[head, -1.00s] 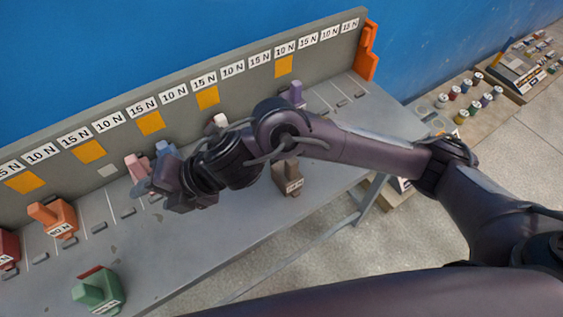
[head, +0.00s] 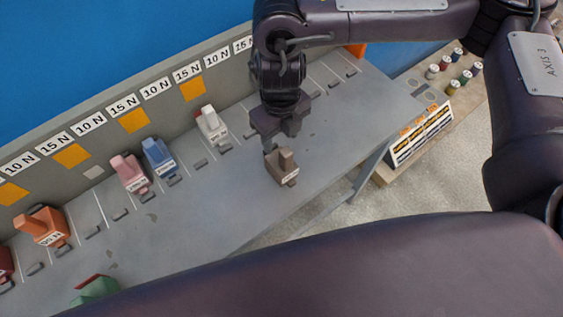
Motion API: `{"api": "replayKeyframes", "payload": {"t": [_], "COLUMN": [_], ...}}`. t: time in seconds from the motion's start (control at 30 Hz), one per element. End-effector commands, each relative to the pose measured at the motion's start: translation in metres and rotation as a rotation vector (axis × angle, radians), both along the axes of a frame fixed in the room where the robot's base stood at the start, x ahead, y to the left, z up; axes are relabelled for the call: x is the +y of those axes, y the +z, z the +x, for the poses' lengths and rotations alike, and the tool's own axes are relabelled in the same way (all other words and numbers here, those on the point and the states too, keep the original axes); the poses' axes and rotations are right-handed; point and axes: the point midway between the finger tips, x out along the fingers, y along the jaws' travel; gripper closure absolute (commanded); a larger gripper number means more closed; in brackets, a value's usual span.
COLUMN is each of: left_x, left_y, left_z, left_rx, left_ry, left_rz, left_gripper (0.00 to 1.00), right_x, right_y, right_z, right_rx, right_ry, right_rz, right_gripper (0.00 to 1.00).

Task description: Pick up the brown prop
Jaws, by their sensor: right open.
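The brown prop (head: 281,168) stands on the grey bench (head: 205,215) near its front edge, right of the middle of the head view. It is a small block with an upright grip and a pale label on its front. My right gripper (head: 279,142) points down just above and behind the prop. Its jaws are open and hold nothing. I cannot tell whether a fingertip touches the prop. My left gripper is not in view.
A white prop (head: 211,124), a blue prop (head: 158,157), a pink prop (head: 129,172) and an orange prop (head: 43,228) stand along the back of the bench. A green prop (head: 95,290) is at front left. A labelled back panel (head: 110,118) rises behind them.

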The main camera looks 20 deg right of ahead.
Motion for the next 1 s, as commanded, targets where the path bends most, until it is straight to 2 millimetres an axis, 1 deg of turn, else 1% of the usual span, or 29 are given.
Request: {"api": "replayKeyframes", "payload": {"t": [0.17, 0.2, 0.3, 0.4, 0.6, 0.9, 1.0], "left_x": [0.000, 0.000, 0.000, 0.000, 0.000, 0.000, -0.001], "left_y": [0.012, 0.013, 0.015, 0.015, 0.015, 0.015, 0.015], "left_z": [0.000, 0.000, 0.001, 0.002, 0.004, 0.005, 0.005], "left_rx": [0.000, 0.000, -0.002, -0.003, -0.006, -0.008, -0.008], "left_ry": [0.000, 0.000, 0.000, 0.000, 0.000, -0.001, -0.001], "left_rz": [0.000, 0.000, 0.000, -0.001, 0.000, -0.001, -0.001], "left_gripper": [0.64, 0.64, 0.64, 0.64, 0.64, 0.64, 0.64], "right_x": [-0.004, -0.004, -0.004, -0.004, -0.003, -0.003, -0.003], "right_y": [-0.022, -0.029, -0.041, -0.046, -0.047, -0.046, -0.046], "right_z": [-0.006, -0.006, -0.006, -0.005, -0.005, -0.005, -0.005], "right_rx": [0.005, 0.003, 0.002, 0.000, -0.001, -0.001, -0.001], "right_ry": [-0.001, -0.001, -0.001, -0.001, 0.000, 0.000, -0.001], "right_rz": [-0.001, -0.002, -0.001, 0.000, 0.000, 0.001, 0.001], "right_gripper": [0.49, 0.49, 0.49, 0.49, 0.49, 0.88, 1.00]}}
